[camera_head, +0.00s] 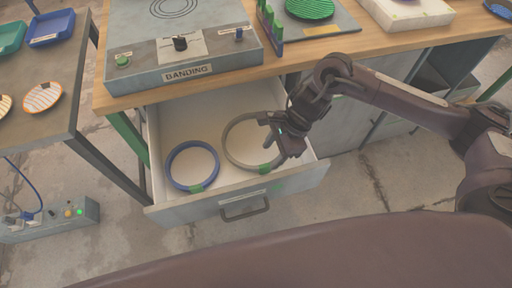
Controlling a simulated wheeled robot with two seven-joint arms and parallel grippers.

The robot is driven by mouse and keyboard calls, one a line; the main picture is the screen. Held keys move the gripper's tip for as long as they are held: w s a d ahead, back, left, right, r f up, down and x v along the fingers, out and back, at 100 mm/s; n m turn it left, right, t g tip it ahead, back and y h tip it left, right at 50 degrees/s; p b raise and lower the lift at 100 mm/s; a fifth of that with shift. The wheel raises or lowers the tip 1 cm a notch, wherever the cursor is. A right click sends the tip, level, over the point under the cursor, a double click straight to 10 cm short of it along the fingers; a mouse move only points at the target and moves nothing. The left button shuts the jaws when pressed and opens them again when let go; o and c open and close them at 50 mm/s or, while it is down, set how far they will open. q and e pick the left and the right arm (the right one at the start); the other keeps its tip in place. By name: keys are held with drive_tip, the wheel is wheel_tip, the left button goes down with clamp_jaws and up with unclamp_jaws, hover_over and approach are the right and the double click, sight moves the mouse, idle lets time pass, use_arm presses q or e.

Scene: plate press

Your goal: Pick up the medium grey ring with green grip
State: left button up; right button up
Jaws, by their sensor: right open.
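The medium grey ring (228,148) lies in the open white drawer, to the right of a blue ring (170,170). A green grip (265,169) shows on its front edge. My right gripper (276,150) is open over the right side of the grey ring and hides part of it. I cannot tell whether its fingers touch the ring. The blue ring also has a green grip (197,188) at its front. My left gripper is not in view.
The open drawer (185,115) has a dark handle (245,209) on its front. A banding machine (185,50) stands on the wooden bench above it. A side table (60,105) with trays and striped plates is at left. A control box (60,220) sits on the floor.

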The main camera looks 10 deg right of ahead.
sight(264, 165)
drive_tip(key=shift+a+f, duration=0.2)
drive_tip(key=shift+f, duration=0.25)
drive_tip(key=x, duration=0.1)
drive_tip(key=p+x, duration=0.1)
drive_tip(key=x, duration=0.3)
drive_tip(key=shift+w+d+f, duration=0.1)
drive_tip(key=shift+d+f, duration=0.2)
drive_tip(key=shift+a+f, duration=0.2)
drive_tip(key=shift+f, duration=0.35)
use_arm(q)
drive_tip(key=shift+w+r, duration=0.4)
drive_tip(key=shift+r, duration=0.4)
use_arm(e)
clamp_jaws()
